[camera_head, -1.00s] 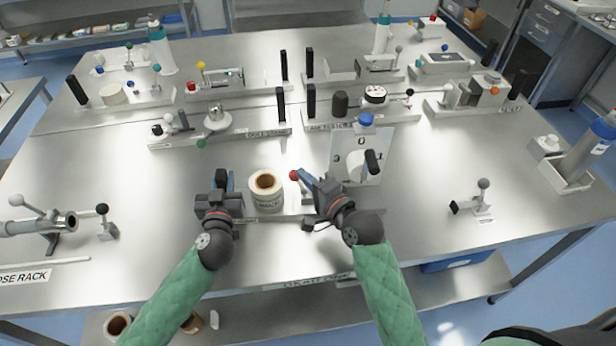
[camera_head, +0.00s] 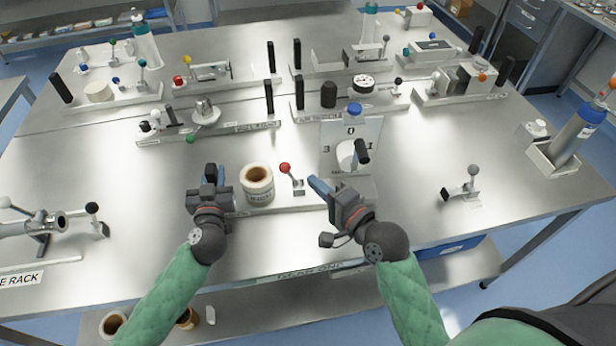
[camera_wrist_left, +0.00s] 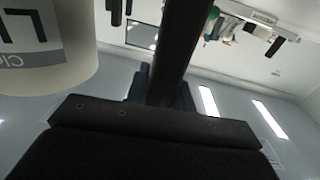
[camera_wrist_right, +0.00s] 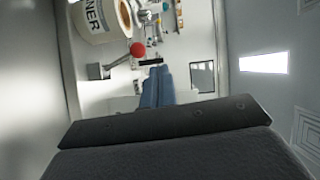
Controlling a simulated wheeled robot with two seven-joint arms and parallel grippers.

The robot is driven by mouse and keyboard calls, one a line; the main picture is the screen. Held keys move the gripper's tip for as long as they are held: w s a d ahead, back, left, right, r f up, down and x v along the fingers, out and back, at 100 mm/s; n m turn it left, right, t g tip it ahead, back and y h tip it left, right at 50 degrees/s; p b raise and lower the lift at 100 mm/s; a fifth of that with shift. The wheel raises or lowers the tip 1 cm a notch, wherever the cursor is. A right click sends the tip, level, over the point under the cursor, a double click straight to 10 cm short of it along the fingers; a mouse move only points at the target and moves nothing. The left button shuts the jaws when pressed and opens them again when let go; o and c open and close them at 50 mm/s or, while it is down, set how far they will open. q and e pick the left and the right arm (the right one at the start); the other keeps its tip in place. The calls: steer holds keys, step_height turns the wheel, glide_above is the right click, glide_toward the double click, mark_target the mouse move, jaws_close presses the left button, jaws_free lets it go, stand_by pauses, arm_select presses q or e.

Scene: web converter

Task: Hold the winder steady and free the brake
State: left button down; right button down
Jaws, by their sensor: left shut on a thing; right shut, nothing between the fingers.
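The winder's base (camera_head: 300,200) lies near the table's front edge. It bears a white-labelled roll (camera_head: 258,192), a dial panel (camera_head: 348,135) with a black crank handle, and a brake lever with a red ball (camera_head: 285,168). The lever leans left, just right of the roll. My left gripper (camera_head: 210,178) is shut on the winder's black upright handle (camera_wrist_left: 178,45), left of the roll (camera_wrist_left: 45,50). My right gripper (camera_head: 316,184) is shut and empty, right of the red ball and apart from it. The right wrist view shows the red ball (camera_wrist_right: 137,49) beyond the blue fingertips.
Other fixtures with levers and black posts stand in rows behind the winder. A hose rack (camera_head: 40,222) is at the left. A small lever stand (camera_head: 465,190) and a bottle in a holder (camera_head: 575,140) are at the right. The table between the winder and that stand is clear.

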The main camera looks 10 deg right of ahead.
arm_select(q)
steer(key=shift+s+d+f, duration=0.1)
steer(key=shift+s+f, duration=0.05)
steer(key=shift+f, duration=0.65)
arm_select(e)
steer(key=shift+s+d+r, duration=0.1)
steer(key=shift+s+d, duration=0.15)
steer(key=shift+s, duration=0.35)
arm_select(q)
steer(key=shift+r+p, duration=0.45)
steer(key=shift+p, duration=0.75)
arm_select(e)
steer(key=shift+r, duration=1.2)
arm_select(q)
steer(key=c, duration=1.1)
jaws_free()
steer(key=shift+r, duration=0.1)
steer(key=shift+w+r, duration=0.1)
steer(key=shift+w, duration=0.1)
arm_select(e)
steer(key=shift+w, duration=0.15)
arm_select(q)
steer(key=shift+s+r, duration=0.1)
steer(key=s, duration=0.4)
steer(key=s+a, duration=0.1)
steer(key=s, duration=0.6)
steer(key=shift+s+a, duration=0.15)
steer(key=shift+s, duration=0.25)
